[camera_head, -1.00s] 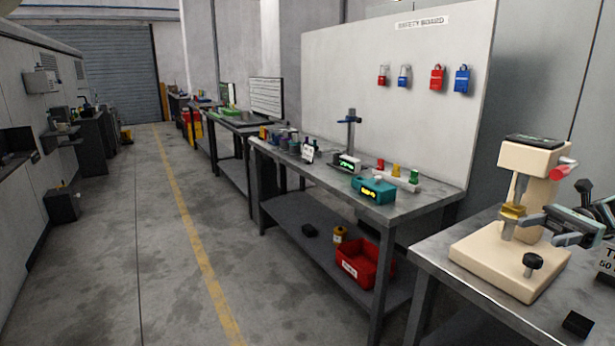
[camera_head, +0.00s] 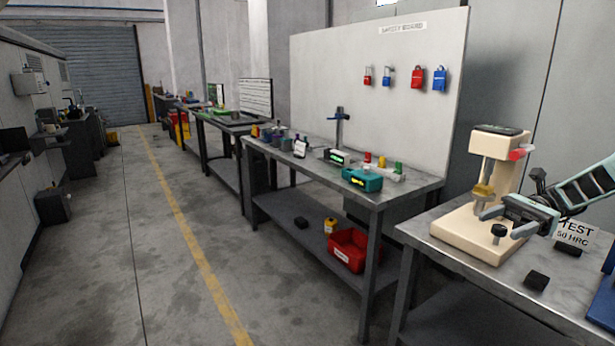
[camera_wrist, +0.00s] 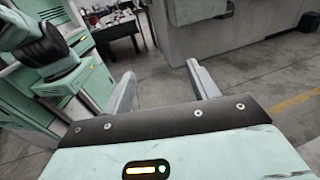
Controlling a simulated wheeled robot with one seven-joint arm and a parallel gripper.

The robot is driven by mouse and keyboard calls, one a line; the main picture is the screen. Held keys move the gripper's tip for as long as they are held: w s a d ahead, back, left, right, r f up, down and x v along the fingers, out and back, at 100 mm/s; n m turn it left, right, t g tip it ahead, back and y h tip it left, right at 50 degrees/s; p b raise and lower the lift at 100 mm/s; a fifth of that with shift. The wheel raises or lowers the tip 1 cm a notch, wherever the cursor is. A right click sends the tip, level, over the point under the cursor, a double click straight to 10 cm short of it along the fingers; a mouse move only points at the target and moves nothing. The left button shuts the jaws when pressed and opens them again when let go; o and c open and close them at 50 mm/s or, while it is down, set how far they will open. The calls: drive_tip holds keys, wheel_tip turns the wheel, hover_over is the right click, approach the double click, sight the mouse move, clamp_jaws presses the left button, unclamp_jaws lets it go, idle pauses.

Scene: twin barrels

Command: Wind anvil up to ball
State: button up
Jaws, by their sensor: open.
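A cream bench tester (camera_head: 513,178) stands on the right-hand bench. A brass-coloured block (camera_head: 484,191) sits on its vertical shaft; I cannot tell the anvil from the ball tip at this size. A black knob (camera_head: 499,230) stands on the front of its base. My gripper (camera_head: 497,223) is open, reaching in from the right at the front of the tester. In the head view its fingertips lie either side of the knob; contact is unclear. The wrist view shows the two fingers (camera_wrist: 160,72) apart with nothing between them, and no tester.
A white sign (camera_head: 575,233) reads "TEST 50 HRC". Two dark blocks (camera_head: 536,281) (camera_head: 568,250) lie on the bench, with a blue object (camera_head: 603,295) at its right edge. Another bench (camera_head: 415,187) with small devices stands to the left. The floor aisle is clear.

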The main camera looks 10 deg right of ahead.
drive_tip(key=s+a+n+g+h, duration=0.2)
drive_tip(key=a+n+h, duration=0.25)
drive_tip(key=a, duration=0.95)
drive_tip(key=s+a+n+g+h, duration=0.2)
drive_tip(key=a+n+h, duration=0.25)
drive_tip(key=a, duration=0.85)
drive_tip(key=s+a+f+n+t+h, duration=0.1)
drive_tip(key=s+a+n+t+h, duration=0.2)
drive_tip(key=s, duration=0.7)
drive_tip(key=s+a+f+n+t+h, duration=0.1)
drive_tip(key=s+a+n+t+h, duration=0.2)
drive_tip(key=s+a+n, duration=0.5)
drive_tip(key=s+n+h, duration=0.1)
drive_tip(key=s+n, duration=0.1)
drive_tip(key=n, duration=0.1)
drive_tip(key=shift+a+f+n+t, duration=0.15)
drive_tip(key=shift+f+n+t, duration=0.15)
drive_tip(key=shift+f+n, duration=0.1)
